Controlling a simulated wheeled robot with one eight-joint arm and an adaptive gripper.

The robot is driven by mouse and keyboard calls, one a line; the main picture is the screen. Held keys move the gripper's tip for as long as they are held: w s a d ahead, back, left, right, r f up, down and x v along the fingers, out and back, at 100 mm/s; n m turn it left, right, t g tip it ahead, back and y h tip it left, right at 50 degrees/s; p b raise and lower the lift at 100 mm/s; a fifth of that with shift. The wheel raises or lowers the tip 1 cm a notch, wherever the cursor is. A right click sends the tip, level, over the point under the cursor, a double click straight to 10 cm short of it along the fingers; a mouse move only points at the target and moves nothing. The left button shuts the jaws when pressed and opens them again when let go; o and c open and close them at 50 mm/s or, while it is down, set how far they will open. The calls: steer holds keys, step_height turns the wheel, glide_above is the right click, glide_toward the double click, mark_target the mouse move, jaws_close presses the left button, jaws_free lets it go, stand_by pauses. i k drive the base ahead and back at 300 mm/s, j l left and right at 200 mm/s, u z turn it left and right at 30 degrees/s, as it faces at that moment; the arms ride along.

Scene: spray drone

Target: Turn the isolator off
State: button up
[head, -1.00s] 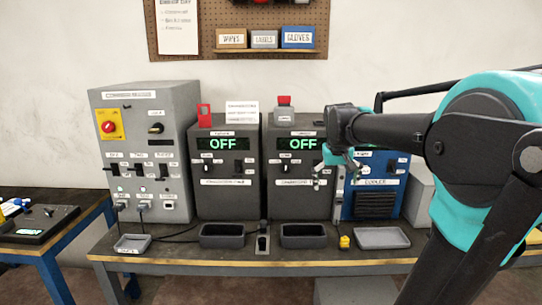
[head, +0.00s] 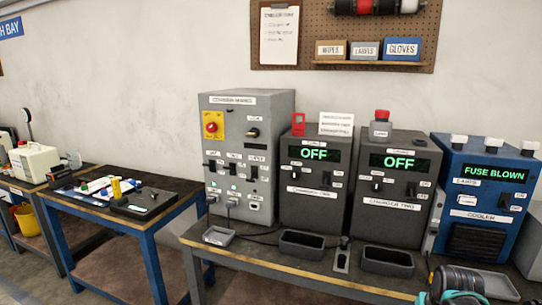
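The isolator (head: 212,125) is a red rotary knob on a yellow plate, at the upper left of the grey cabinet's front in the head view. The grey cabinet (head: 272,110) stands at the left end of the bench. The knob's exact position is too small to read. Dark and teal parts at the end of my arm (head: 458,284) show at the bottom right edge, in front of the bench and well away from the isolator. My fingertips cannot be made out there, and nothing covers the isolator.
Two dark units, left (head: 315,208) and right (head: 388,220), both read OFF. A blue cooler (head: 480,215) reads FUSE BLOWN. Trays line the bench's front edge (head: 290,283). A blue-legged table (head: 160,240) stands to the left, with a gap of floor before the bench.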

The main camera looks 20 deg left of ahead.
mark_target(211, 127)
steer(key=u, duration=1.45)
